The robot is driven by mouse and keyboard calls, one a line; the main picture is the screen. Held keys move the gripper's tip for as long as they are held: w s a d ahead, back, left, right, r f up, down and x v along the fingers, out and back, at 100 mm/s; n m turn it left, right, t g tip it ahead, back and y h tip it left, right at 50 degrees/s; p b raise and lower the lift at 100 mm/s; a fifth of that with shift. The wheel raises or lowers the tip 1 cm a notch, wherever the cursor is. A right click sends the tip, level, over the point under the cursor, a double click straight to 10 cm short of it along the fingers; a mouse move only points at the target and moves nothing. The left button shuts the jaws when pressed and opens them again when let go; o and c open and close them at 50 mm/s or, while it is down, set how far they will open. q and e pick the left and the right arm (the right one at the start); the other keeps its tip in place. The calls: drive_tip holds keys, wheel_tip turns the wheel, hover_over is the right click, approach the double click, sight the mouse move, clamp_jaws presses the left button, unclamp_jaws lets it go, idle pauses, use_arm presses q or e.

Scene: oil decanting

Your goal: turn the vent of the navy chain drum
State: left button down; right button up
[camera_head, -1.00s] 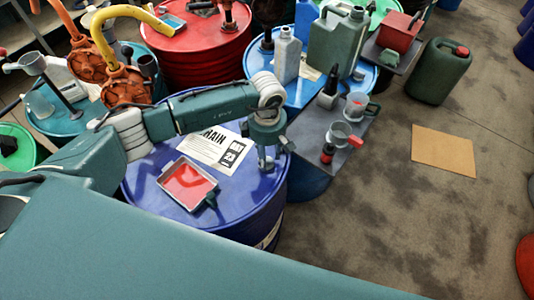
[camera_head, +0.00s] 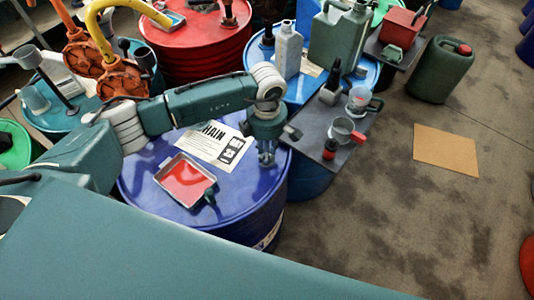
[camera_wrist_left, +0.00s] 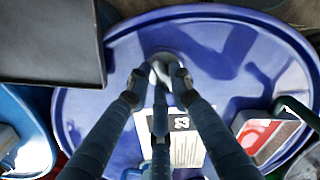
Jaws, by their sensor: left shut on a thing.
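The navy chain drum (camera_head: 240,215) stands upright at the centre of the head view, with a white paper label (camera_head: 216,146) on its lid. Its lid also fills much of the left wrist view (camera_wrist_left: 90,125). My left gripper (camera_head: 266,160) points down at the lid's right side, near the rim. In the left wrist view its fingers (camera_wrist_left: 163,80) are closed around the small grey vent (camera_wrist_left: 164,60), which they partly hide. My right gripper is not in view.
A tray with red liquid (camera_head: 186,181) lies on the drum lid, left of my gripper. A dark shelf (camera_head: 315,125) with funnels and small items adjoins the lid on the right. Teal (camera_head: 60,122), red (camera_head: 200,45) and blue (camera_head: 285,85) drums crowd behind. Floor at right is mostly clear.

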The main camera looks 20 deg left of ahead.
use_arm(q)
drive_tip(key=n+b, duration=0.2)
drive_tip(key=n, duration=0.1)
drive_tip(key=shift+f+n+b, duration=0.1)
drive_tip(key=shift+n+b, duration=0.25)
drive_tip(key=shift+n, duration=0.05)
drive_tip(key=n+b, duration=0.2)
drive_tip(key=n, duration=0.1)
drive_tip(key=shift+a+n, duration=0.15)
drive_tip(key=shift+n, duration=0.15)
drive_tip(key=n+b, duration=0.3)
drive_tip(key=n, duration=0.1)
drive_tip(key=shift+a+r+n+b, duration=0.15)
drive_tip(key=shift+n+b, duration=0.2)
drive_tip(key=shift+n, duration=0.5)
drive_tip(key=shift+d+r+n+b, duration=0.1)
drive_tip(key=shift+n+b, duration=0.2)
drive_tip(key=shift+n, duration=0.55)
drive_tip(key=c, duration=1.5)
unclamp_jaws()
drive_tip(key=shift+c, duration=0.2)
drive_tip(key=shift+s, duration=0.1)
